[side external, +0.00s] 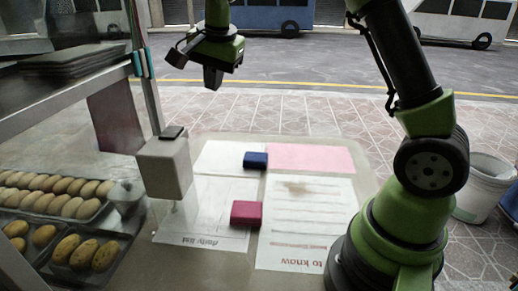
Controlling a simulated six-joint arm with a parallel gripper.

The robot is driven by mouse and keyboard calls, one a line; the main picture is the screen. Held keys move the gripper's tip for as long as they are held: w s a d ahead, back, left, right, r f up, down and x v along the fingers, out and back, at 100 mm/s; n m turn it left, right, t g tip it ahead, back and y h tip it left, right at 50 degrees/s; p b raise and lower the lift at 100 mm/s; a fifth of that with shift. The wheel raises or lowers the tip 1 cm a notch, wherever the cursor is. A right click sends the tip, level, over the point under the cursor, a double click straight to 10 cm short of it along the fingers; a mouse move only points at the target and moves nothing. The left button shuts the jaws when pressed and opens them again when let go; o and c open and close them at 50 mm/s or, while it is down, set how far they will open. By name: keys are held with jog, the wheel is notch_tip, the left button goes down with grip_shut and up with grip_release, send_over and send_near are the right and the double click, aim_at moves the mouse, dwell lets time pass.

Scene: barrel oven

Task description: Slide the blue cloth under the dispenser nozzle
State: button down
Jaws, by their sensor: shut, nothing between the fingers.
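The blue cloth (255,160) looks like a small, dark blue folded block. It lies on the table across the edge between a white sheet and a pink sheet. The dispenser (164,168) is a pale grey box with a dark top, to the left of the cloth. A short, thin nozzle (177,205) shows at its underside, and the spot beneath it looks free of cloth. My gripper (212,82) is shut and empty, high above the table and up and left of the cloth, touching nothing.
A crimson block (246,214) lies on the papers nearer the camera. Printed sheets (307,222) cover much of the table. A glass-sided case with trays of bread rolls (85,250) stands at the left. A white bucket (484,190) stands at the right, off the table.

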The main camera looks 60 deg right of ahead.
aim_at(260, 156)
jog(key=w+d+f+m+g+h, duration=0.1)
jog(key=w+d+f+m, duration=0.2)
jog(key=f, duration=0.4)
jog(key=w+d+f+m+g+h, duration=0.1)
jog(key=w+d+f+m, duration=0.15)
jog(key=f, duration=0.75)
jog(key=s+a+f+m+g+y, duration=0.1)
jog(key=f, duration=0.2)
jog(key=s+f+m+g, duration=0.1)
jog(key=f, duration=0.2)
jog(key=shift+a+y, duration=0.15)
jog(key=shift+y, duration=0.25)
jog(key=s+d, duration=0.1)
jog(key=d, duration=0.2)
jog(key=s+d, duration=0.2)
jog(key=d, duration=0.2)
jog(key=s+d, duration=0.1)
jog(key=d, duration=0.2)
jog(key=shift+s+d, duration=0.25)
jog(key=shift+s+d+f, duration=0.15)
jog(key=shift+d, duration=0.1)
jog(key=shift+a+f, duration=0.1)
jog(key=shift+f, duration=0.65)
